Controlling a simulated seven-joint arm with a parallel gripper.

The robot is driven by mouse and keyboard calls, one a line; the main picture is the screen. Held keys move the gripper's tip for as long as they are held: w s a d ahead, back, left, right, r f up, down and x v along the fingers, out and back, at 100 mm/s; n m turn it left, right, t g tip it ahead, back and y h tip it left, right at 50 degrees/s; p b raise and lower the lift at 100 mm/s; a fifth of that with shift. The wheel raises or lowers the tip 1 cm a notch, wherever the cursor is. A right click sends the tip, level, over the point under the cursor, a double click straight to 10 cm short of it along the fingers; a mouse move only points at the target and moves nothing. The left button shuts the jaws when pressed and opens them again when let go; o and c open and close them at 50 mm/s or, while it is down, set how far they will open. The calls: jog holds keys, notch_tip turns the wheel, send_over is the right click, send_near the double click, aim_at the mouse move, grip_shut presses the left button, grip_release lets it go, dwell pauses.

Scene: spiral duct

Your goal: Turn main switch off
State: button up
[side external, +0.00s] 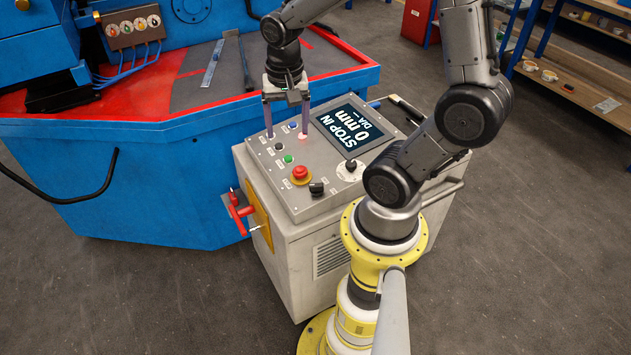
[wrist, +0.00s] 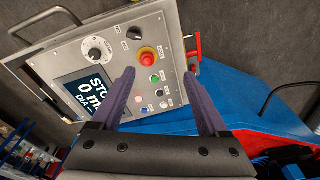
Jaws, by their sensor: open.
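A red switch handle (side external: 238,212) on a yellow plate (side external: 261,220) sits on the side of the grey control cabinet (side external: 290,258); I take it as the main switch. It also shows in the wrist view (wrist: 195,46), past the panel edge. My gripper (side external: 287,130) points down over the panel's upper left part, near the small buttons. In the wrist view its two purple fingers (wrist: 158,73) are spread apart with nothing between them. The gripper is apart from the red handle. Whether the fingertips touch the panel is unclear.
The panel carries a red emergency stop button (side external: 300,173), a green button (side external: 288,159), black knobs (side external: 317,188) and a screen (side external: 349,128) reading "STOP IN 0 mm DIA". A blue machine (side external: 150,165) stands close on the left. Floor in front is clear.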

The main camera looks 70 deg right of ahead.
jog(key=m+g, duration=0.2)
send_near(316, 184)
jog(key=shift+y, duration=0.4)
jog(key=f, duration=0.6)
jog(key=s+d+f, duration=0.1)
jog(key=f, duration=0.2)
grip_shut()
